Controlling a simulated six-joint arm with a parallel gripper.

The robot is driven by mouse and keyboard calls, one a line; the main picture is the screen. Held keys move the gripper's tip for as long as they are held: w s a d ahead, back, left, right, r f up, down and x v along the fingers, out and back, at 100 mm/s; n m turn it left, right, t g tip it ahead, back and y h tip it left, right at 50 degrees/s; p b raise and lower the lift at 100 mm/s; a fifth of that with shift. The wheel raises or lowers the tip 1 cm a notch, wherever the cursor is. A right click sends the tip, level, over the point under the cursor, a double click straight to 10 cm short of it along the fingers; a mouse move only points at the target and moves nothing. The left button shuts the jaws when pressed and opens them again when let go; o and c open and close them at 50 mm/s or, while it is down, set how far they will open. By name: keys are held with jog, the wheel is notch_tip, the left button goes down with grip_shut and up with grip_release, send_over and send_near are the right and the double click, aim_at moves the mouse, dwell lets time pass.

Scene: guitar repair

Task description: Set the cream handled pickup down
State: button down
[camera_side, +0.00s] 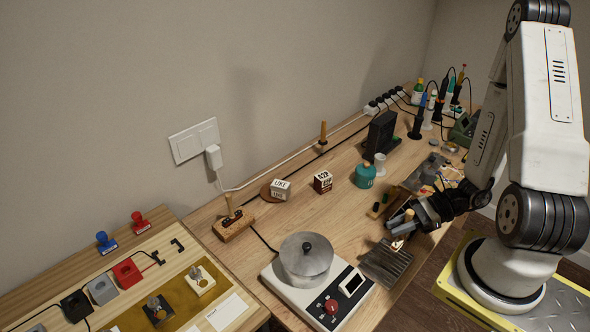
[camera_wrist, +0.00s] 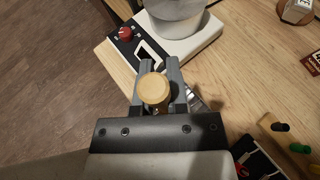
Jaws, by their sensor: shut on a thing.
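A cream pickup with an upright grey handle (camera_side: 201,281) stands on the mustard-coloured mat (camera_side: 178,291) at the lower left of the side view, apart from my gripper. My gripper (camera_side: 401,226) is far to its right, over the dark slatted rack (camera_side: 386,263). It is shut on a tan-handled thing (camera_wrist: 154,90), whose round top shows between the fingers in the wrist view. A small pale part shows under the fingers in the side view. The lower end is mostly hidden, and I cannot tell whether it touches the rack.
A white scale (camera_side: 322,300) with a steel pot (camera_side: 306,258) stands left of my gripper. A black-topped pickup (camera_side: 157,309) stands on the mat.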

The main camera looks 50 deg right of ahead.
jog(key=shift+w+r, duration=0.15)
jog(key=shift+w, duration=2.55)
jog(key=shift+w, duration=0.1)
jog(key=shift+w+d+f, duration=0.3)
jog(key=shift+w+f, duration=1.25)
jog(key=shift+w, duration=0.65)
jog(key=shift+w+d+f, duration=0.35)
jog(key=shift+w+f, duration=1.2)
jog(key=shift+w, duration=0.6)
jog(key=shift+w+d+f, duration=0.3)
jog(key=shift+w+f, duration=1.25)
jog(key=shift+w, duration=0.65)
jog(key=shift+f, duration=0.1)
jog(key=shift+w+f, duration=0.2)
jog(key=shift+f, duration=1.55)
jog(key=shift+f, duration=0.1)
